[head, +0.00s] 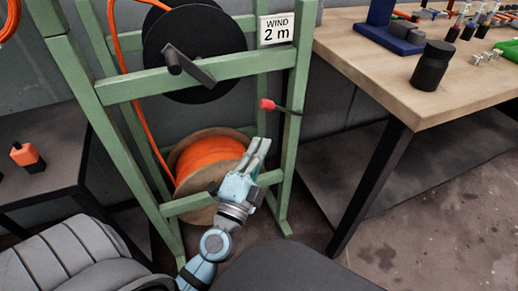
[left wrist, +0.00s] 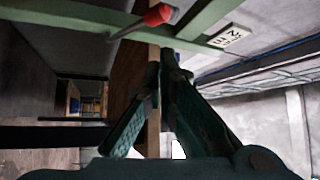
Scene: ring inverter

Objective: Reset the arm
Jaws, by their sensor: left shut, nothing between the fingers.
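My left arm comes up from the bottom of the head view. Its gripper (head: 259,146) points up and away, in front of the green rack (head: 200,80) and just right of the orange cable spool (head: 210,155). The fingers are shut and hold nothing. In the left wrist view the two fingertips (left wrist: 166,56) come together with only the background behind them. A red-handled lever (head: 268,104) sticks out near the rack's right post, above my gripper; it also shows in the left wrist view (left wrist: 158,14). My right gripper is not in view.
A black reel with a crank (head: 190,70) hangs above the spool, with orange cable running down. A "WIND 2 m" sign (head: 277,29) is on the rack. A wooden workbench (head: 390,85) with a black jar (head: 432,65) and tools stands right. A dark table (head: 40,165) is left.

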